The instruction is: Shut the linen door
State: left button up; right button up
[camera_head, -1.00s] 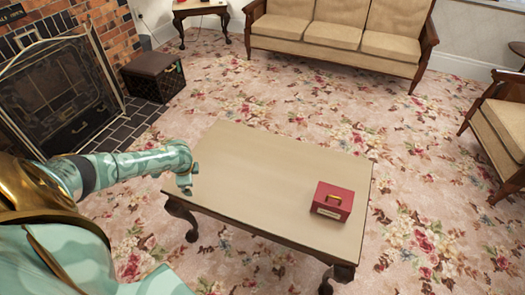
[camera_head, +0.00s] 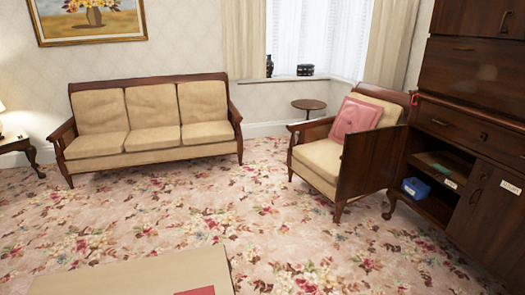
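A dark wooden cabinet (camera_head: 470,110) stands at the right edge. One lower door (camera_head: 369,162) is swung wide open and juts out to the left, in front of the armchair. Behind it the open compartment shows a blue box (camera_head: 416,188) on its floor and a green item (camera_head: 443,169) on a shelf. A white label (camera_head: 450,184) is at the compartment, and another label (camera_head: 510,188) is on the closed door (camera_head: 492,215) to its right. I cannot read either label, so I cannot tell which door is linen. Neither of my grippers is in view.
An armchair (camera_head: 322,158) with a pink cushion (camera_head: 357,126) stands close behind the open door. A sofa (camera_head: 150,125) is at the back left. The coffee table (camera_head: 130,275) with a red box (camera_head: 196,291) is at the bottom. Carpet between table and cabinet is clear.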

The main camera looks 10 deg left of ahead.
aim_at(370, 159)
jog(key=i+l+z, duration=0.7)
jog(key=i, duration=0.3)
jog(key=i+u, duration=0.3)
jog(key=i, duration=0.4)
jog(key=i+l+u, duration=0.15)
jog(key=i+u, duration=0.2)
jog(key=i, duration=0.3)
jog(key=i+u, duration=0.4)
jog(key=i, duration=0.35)
jog(key=i+l+u, duration=0.15)
jog(key=i+u, duration=0.3)
jog(key=i, duration=0.25)
jog(key=i+j+z, duration=0.15)
jog(key=i+z, duration=0.15)
jog(key=i+j+z, duration=0.3)
jog(key=i, duration=0.15)
jog(key=i+j+z, duration=0.1)
jog(key=z, duration=0.35)
jog(key=i+j+z, duration=0.15)
jog(key=z, duration=0.3)
jog(key=i+j+z, duration=0.1)
jog(key=z, duration=0.35)
jog(key=j+z, duration=0.25)
jog(key=z, duration=0.2)
jog(key=j+z, duration=0.55)
jog(key=z, duration=0.2)
jog(key=j+z, duration=0.4)
jog(key=i+l, duration=0.05)
